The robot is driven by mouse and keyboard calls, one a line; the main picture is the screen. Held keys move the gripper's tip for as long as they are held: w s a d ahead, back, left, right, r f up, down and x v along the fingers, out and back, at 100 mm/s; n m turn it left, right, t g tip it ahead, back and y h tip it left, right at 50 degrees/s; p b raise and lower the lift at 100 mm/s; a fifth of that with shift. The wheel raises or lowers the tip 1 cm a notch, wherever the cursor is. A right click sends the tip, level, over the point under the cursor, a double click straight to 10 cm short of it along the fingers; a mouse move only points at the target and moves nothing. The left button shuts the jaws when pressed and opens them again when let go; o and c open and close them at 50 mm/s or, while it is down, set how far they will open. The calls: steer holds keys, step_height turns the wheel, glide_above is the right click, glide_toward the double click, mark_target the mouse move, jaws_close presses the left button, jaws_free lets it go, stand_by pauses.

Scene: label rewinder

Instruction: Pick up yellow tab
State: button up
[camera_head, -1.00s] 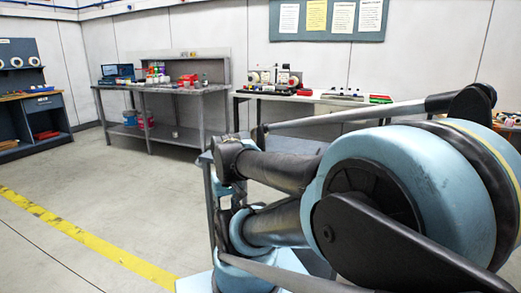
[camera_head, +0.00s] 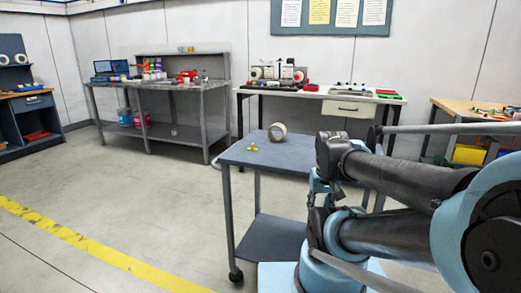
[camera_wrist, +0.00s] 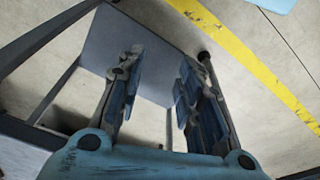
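A small yellow piece (camera_head: 253,146), apparently the yellow tab, lies on top of a grey wheeled cart (camera_head: 290,160). It is too small to make out its exact shape. The wrist view shows a flat grey panel, probably a cart shelf, beyond the fingers. The yellow piece is not seen there. In the head view I cannot make out my gripper; my arm covers the cart's right side.
A white table (camera_head: 385,98) with a label rewinder (camera_head: 279,75) stands behind the cart. A grey workbench (camera_head: 165,84) is at the back left. A wooden-topped bench (camera_head: 455,106) is at the right. Open floor with a yellow line (camera_head: 85,245) lies to the left.

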steer(key=shift+o, duration=0.6)
steer(key=shift+d, duration=0.1)
steer(key=shift+o, duration=0.6)
steer(key=shift+s+r, duration=0.2)
steer(key=shift+s, duration=0.05)
step_height(320, 180, up, 23)
steer(key=n+g+y, duration=0.1)
steer(key=n+y, duration=0.3)
steer(key=n, duration=1)
glide_above(254, 149)
steer(key=s+d, duration=0.1)
steer(key=d, duration=0.5)
steer(key=x, duration=1.6)
steer(key=shift+s+a+f, duration=0.1)
steer(key=shift+a+f, duration=0.15)
steer(key=shift+f, duration=0.1)
steer(key=shift+c, duration=0.5)
